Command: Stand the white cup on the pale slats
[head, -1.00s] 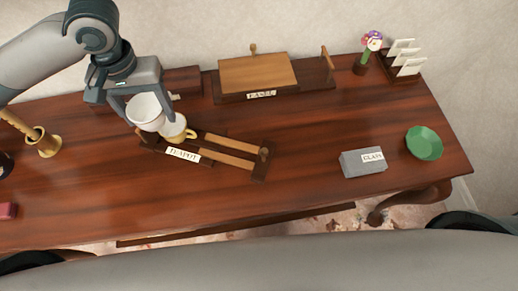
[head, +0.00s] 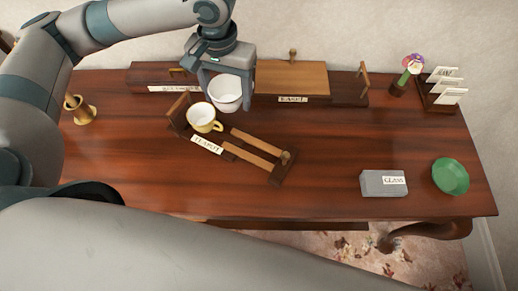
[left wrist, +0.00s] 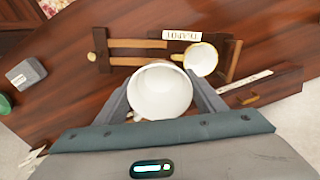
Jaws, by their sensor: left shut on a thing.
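The white cup (head: 226,94) is upright between the fingers of my left gripper (head: 228,88), which is shut on it. It also shows from above, open and empty, in the left wrist view (left wrist: 160,90). The pale slats (head: 255,141) belong to a low dark wooden rack labelled TEAPOT; they also show in the left wrist view (left wrist: 140,43). The cup is behind the rack, not over the bare slats; its height above the table is hard to tell. A cream cup with a yellow handle (head: 201,116) is at the rack's left end. My right gripper is out of view.
A brass pot (head: 80,111) stands left. A grey block (head: 383,184), green bowl (head: 450,177), flower holder (head: 405,77) and card rack (head: 442,94) are right. The table between is clear.

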